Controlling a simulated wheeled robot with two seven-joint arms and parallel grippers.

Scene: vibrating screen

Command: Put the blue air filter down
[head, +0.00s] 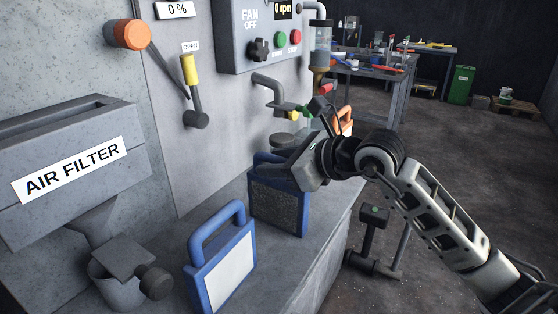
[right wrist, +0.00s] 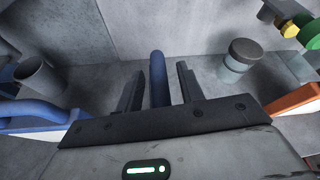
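A blue-framed air filter with a dark grey panel (head: 279,205) stands upright on the grey ledge (head: 285,262). My right gripper (head: 290,165) is at its top, partly hiding the handle. In the right wrist view, the blue handle (right wrist: 158,75) lies between the two dark fingers of the gripper (right wrist: 160,88), with a gap on each side, so the fingers are open around it. A second blue-framed filter with a white panel (head: 222,270) stands nearer on the ledge. It also shows at the left of the right wrist view (right wrist: 35,110). My left gripper is not in view.
The AIR FILTER housing (head: 75,165) is at the left, with a grey cup-like outlet (head: 118,285) and black knob (head: 155,282) below. Behind the dark filter are a grey round container (head: 290,140) and an orange-framed object (head: 343,120). The control panel (head: 270,35) is above.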

